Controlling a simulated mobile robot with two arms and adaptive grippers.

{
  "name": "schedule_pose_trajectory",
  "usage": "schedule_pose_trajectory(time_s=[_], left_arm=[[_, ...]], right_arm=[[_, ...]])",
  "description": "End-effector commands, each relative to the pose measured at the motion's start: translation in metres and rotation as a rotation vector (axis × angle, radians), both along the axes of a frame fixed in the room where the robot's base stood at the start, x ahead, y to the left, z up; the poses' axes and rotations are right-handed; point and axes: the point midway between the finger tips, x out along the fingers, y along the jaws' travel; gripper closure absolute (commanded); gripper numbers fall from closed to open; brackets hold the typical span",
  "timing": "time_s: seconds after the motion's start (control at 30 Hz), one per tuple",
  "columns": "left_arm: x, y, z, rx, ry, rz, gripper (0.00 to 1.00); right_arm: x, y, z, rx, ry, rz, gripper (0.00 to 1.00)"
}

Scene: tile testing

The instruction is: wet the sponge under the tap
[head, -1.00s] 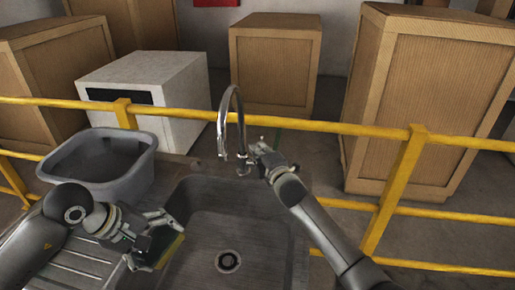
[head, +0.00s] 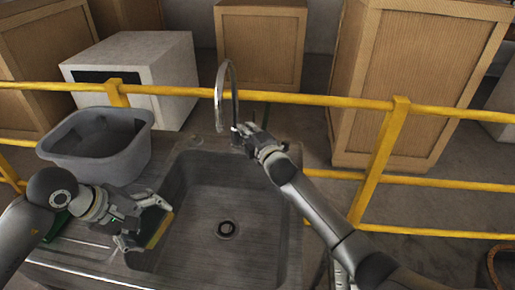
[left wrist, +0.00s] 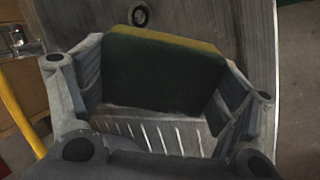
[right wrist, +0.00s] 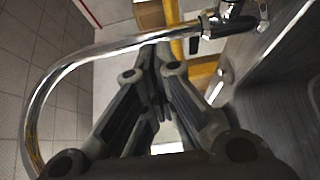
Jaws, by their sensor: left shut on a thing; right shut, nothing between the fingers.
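The sponge, green with a yellow layer, shows in the left wrist view (left wrist: 165,72) and in the head view (head: 158,230). My left gripper (head: 140,228) is shut on it and holds it at the left side of the sink basin (head: 215,260). The chrome tap (head: 222,95) arches up behind the basin; its spout also shows in the right wrist view (right wrist: 60,85). No water stream is visible. My right gripper (head: 245,132) is shut and empty beside the tap's base, close to its lever. I cannot tell whether it touches the lever.
A grey tub (head: 95,150) stands left of the basin, behind the ribbed drainboard (head: 75,262). A yellow railing (head: 300,98) runs behind the sink. Wooden crates (head: 262,45) and a white box (head: 150,60) stand beyond it.

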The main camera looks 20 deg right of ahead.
Motion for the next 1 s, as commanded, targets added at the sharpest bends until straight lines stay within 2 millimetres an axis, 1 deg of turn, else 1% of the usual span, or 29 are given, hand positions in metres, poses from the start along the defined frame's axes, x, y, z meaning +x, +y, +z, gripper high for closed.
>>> schedule_pose_trajectory(time_s=[0.27, 0.5, 0.7, 0.8, 1.0], left_arm=[[0.000, 0.000, -0.003, -0.001, -0.001, 0.000, 0.35], [0.000, 0.000, -0.007, 0.000, 0.000, 0.000, 0.35], [0.000, 0.000, -0.009, 0.000, 0.000, 0.000, 0.35], [0.000, 0.000, -0.010, 0.000, 0.000, 0.000, 0.35], [0.000, 0.000, -0.010, 0.000, 0.000, 0.000, 0.35]], right_arm=[[-0.027, -0.006, -0.002, -0.001, 0.002, 0.000, 1.00], [-0.060, -0.012, -0.002, -0.001, 0.001, 0.001, 1.00], [-0.081, -0.016, -0.001, 0.000, 0.001, 0.000, 1.00], [-0.088, -0.017, -0.001, 0.000, 0.002, -0.001, 1.00], [-0.092, -0.018, 0.000, 0.000, 0.001, -0.001, 1.00]])
